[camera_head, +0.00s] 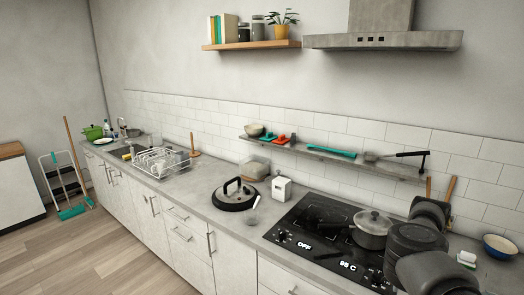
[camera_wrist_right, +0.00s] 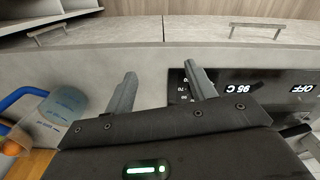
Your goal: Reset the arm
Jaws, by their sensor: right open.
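My right arm's dark links show at the right of the head view, beside the pot (camera_head: 371,229) on the black cooktop (camera_head: 325,215); its fingertips are not distinguishable there. In the right wrist view my right gripper (camera_wrist_right: 160,72) is open, with nothing between its two grey fingers. It is over the grey counter (camera_wrist_right: 130,70), beside the cooktop (camera_wrist_right: 280,82) edge. My left gripper is in neither view. The wire rack (camera_head: 158,164) stands on the counter near the sink, with some dishes in it.
A round black-rimmed lid (camera_head: 235,196) and a white box (camera_head: 281,188) sit left of the cooktop. A wall shelf (camera_head: 340,158) runs behind. A bowl (camera_head: 499,246) stands at far right. A clear blue-handled container (camera_wrist_right: 62,103) is left of the gripper in the wrist view.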

